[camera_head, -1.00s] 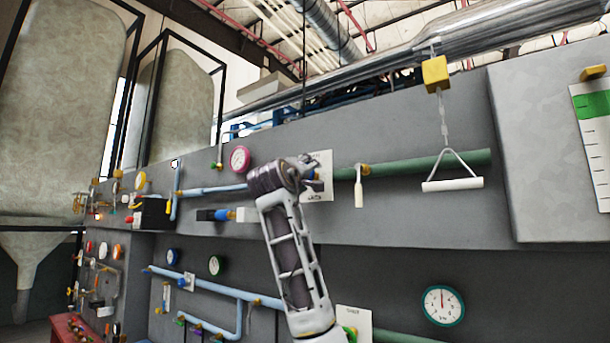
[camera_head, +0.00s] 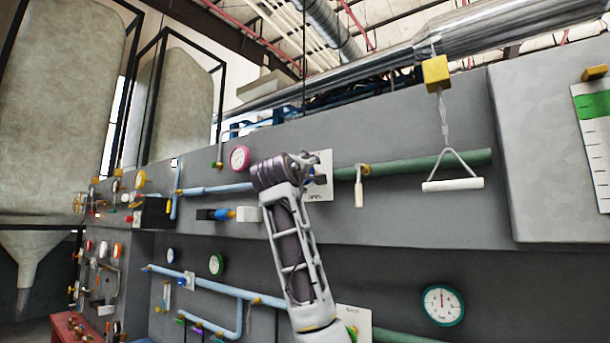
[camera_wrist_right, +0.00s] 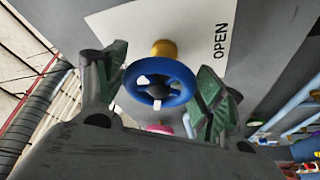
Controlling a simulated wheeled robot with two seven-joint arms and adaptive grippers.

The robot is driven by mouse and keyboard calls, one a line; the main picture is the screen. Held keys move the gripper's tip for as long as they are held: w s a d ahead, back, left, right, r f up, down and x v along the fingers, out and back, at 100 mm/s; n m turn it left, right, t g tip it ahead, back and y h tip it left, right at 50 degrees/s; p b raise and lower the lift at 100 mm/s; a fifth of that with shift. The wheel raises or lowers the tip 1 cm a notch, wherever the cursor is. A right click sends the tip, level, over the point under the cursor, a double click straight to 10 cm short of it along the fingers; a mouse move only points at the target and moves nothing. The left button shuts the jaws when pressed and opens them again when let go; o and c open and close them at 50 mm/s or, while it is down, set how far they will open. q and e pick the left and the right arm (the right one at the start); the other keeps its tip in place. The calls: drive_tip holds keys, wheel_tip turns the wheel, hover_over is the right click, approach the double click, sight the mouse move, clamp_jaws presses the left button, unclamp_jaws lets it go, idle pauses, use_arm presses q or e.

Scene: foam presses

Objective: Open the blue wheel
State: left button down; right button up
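My right gripper (camera_wrist_right: 158,80) is open, with one green-padded finger on each side of the wheel. My left gripper is in neither view.
A green pipe (camera_head: 425,164) runs right of the plate, with a hanging white lever (camera_head: 359,192). A white pull handle (camera_head: 453,185) hangs farther right.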

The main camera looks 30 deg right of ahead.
drive_tip(key=shift+o, duration=0.9)
drive_tip(key=v, duration=1.2)
